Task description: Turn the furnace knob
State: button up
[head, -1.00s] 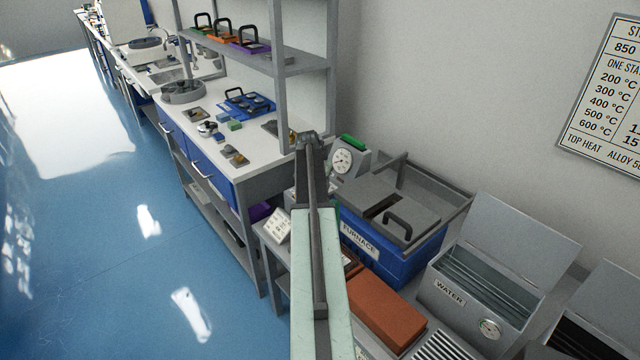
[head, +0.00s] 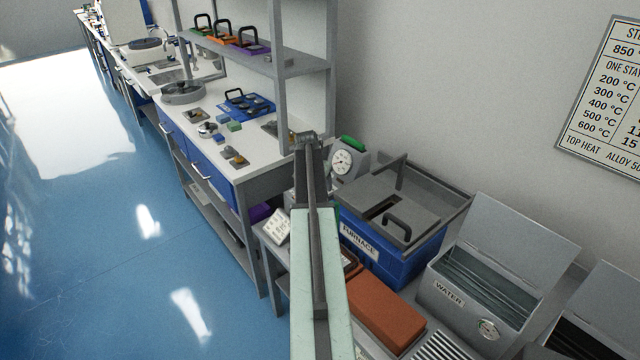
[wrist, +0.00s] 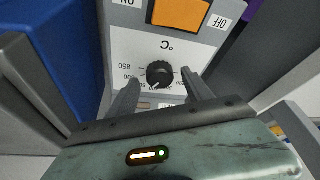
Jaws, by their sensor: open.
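The furnace knob (wrist: 160,73) is a black ribbed dial on a light grey control panel (wrist: 125,45). The panel appears upside down in the wrist view, with a °C mark and temperature numbers around the dial. My gripper (wrist: 161,80) is open, with one finger on each side of the knob. I cannot tell whether either finger touches it. The blue furnace (head: 392,262) with its grey lid stands at centre right in the head view. The knob and my gripper are hidden there behind my arm.
An orange element (wrist: 181,13) sits on the panel between the ON and OFF labels. A blue wall (wrist: 50,55) rises at left in the wrist view. The water tank (head: 470,300) and a reddish-brown block (head: 386,308) are near the furnace. A dial gauge (head: 343,161) stands behind.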

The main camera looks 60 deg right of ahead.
jog(key=p+v, duration=0.6)
jog(key=v, duration=0.1)
